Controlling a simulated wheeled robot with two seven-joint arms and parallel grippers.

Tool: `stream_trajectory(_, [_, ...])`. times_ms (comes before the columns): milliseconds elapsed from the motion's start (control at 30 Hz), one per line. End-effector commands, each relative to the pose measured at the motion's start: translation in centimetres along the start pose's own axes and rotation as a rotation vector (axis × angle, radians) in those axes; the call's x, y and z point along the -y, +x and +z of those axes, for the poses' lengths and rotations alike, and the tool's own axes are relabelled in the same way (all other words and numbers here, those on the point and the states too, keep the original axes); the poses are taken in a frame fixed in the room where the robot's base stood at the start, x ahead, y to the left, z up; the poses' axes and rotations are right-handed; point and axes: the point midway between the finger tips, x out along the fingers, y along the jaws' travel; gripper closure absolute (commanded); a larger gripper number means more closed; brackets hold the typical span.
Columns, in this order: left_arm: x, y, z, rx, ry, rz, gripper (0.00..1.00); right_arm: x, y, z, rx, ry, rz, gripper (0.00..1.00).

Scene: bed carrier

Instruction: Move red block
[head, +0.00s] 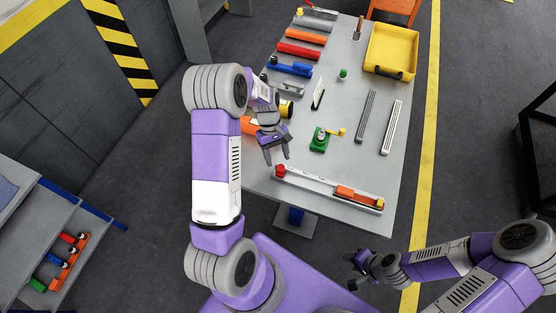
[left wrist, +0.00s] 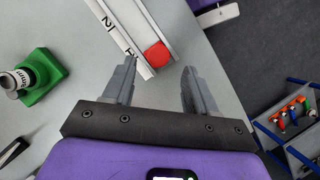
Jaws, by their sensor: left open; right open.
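The red block (head: 281,170) sits at the left end of a long grey and white rail carrier (head: 318,184) near the table's front edge. My left gripper (head: 276,156) is open and empty. It hangs close to the red block, and in the left wrist view the block appears between and just beyond its fingertips, with no visible contact. My right gripper (head: 358,274) is off the table at the lower right, open and empty.
An orange block (head: 357,197) with a yellow end lies at the carrier's right end. A green stand (head: 319,139) is behind the carrier. A yellow bin (head: 391,50) and two slotted bars (head: 391,127) are to the right. Several coloured parts line the table's left side.

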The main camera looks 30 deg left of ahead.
Motion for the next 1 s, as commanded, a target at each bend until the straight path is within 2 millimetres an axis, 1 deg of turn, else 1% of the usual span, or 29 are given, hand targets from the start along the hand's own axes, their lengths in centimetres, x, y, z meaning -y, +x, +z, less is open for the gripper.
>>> stream_trajectory(33, [0.0, -1.1, 0.0, -0.003, 0.000, 0.002, 0.43, 0.1, -0.2, 0.0, 0.000, 0.000, 0.000, 0.57])
stream_trajectory(100, [0.0, -2.3, 0.0, -0.004, 0.000, 0.002, 0.43, 0.1, -0.3, 0.0, 0.000, 0.000, 0.000, 0.57])
stream_trajectory(200, [0.0, -3.6, -0.1, -0.003, -0.001, 0.001, 0.43, 0.1, -0.4, 0.0, 0.000, 0.000, 0.000, 0.57])
stream_trajectory(300, [0.1, -4.4, -0.1, -0.002, -0.001, 0.000, 0.43, 0.2, -0.5, 0.0, 0.000, 0.000, 0.000, 0.57])
stream_trajectory(400, [0.1, -4.7, -0.1, -0.001, -0.001, -0.001, 0.43, 0.2, -0.5, 0.0, 0.000, 0.000, 0.000, 0.57])
stream_trajectory(1000, [0.1, -4.6, 0.0, 0.000, -0.001, -0.001, 0.43, 0.2, -0.4, 0.0, 0.000, 0.000, 0.000, 0.57])
